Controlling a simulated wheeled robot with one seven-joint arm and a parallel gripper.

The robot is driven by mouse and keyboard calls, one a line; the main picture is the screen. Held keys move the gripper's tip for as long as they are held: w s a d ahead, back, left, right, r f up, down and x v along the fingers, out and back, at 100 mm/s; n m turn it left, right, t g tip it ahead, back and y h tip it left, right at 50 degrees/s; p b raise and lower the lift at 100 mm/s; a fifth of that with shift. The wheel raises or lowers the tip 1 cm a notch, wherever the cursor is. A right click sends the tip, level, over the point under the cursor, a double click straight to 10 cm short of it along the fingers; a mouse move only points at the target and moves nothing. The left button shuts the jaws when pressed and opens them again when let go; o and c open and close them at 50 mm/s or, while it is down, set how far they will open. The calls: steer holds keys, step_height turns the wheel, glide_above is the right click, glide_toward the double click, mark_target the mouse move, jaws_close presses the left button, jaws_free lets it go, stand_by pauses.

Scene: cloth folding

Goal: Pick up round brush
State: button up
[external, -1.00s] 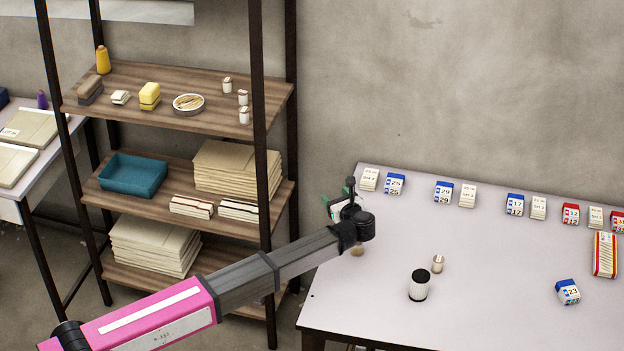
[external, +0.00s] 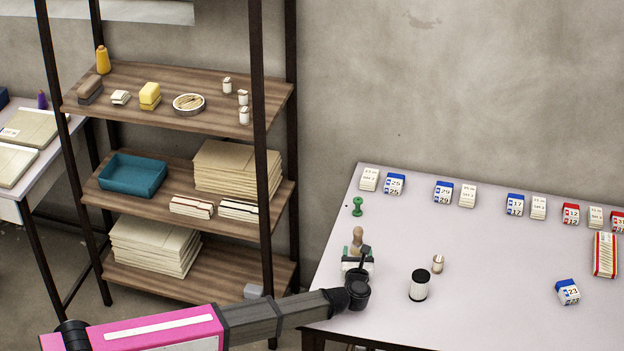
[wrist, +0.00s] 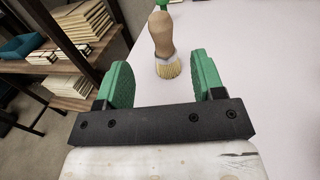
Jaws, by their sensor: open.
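The round brush has a tan wooden handle and pale bristles. It stands upright, bristles down, on the white table (external: 480,290) near its left edge. In the wrist view the round brush (wrist: 166,45) is ahead of my gripper (wrist: 160,85), between the lines of its two green fingers. The fingers are apart with nothing held between them. In the external view my gripper (external: 357,262) is low over the table's left part, just in front of the brush (external: 357,240), whose bristles are hidden there.
A green spool-like object (external: 357,207) stands behind the brush. A white cylinder with a black top (external: 419,285) and a small light-coloured piece (external: 438,263) stand to the right. Small labelled blocks line the table's back. A shelf rack (external: 187,185) stands left of the table.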

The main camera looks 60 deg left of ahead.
mark_target(358, 230)
steer(key=shift+a+f, duration=0.1)
steer(key=shift+f, duration=0.25)
steer(key=shift+w+a, duration=0.15)
steer(key=shift+a, duration=0.05)
steer(key=x, duration=1)
steer(key=shift+w+r, duration=0.1)
steer(key=c, duration=1)
